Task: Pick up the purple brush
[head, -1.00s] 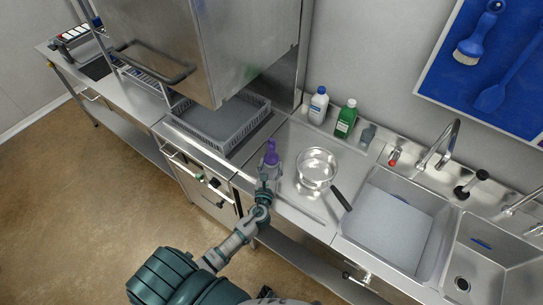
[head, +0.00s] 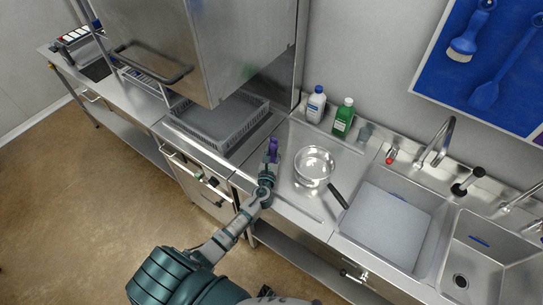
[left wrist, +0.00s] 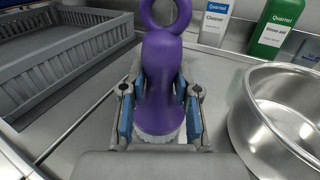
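The purple brush (head: 273,146) stands upright on the steel counter at the left of the pot. In the left wrist view the brush (left wrist: 160,80) is large and central, with a ring at its top and pale bristles at its base. My left gripper (head: 269,158) is at the brush, its two blue-padded fingers (left wrist: 160,100) on either side of the body. The pads are very close to the brush's sides; I cannot tell whether they press on it. My right gripper is not in view.
A steel pot (head: 314,166) with a dark handle stands right of the brush. A grey rack (head: 215,135) lies to the left. A white cleaner bottle (head: 315,104) and green bottle (head: 343,118) stand behind. Sinks (head: 395,225) lie at the right.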

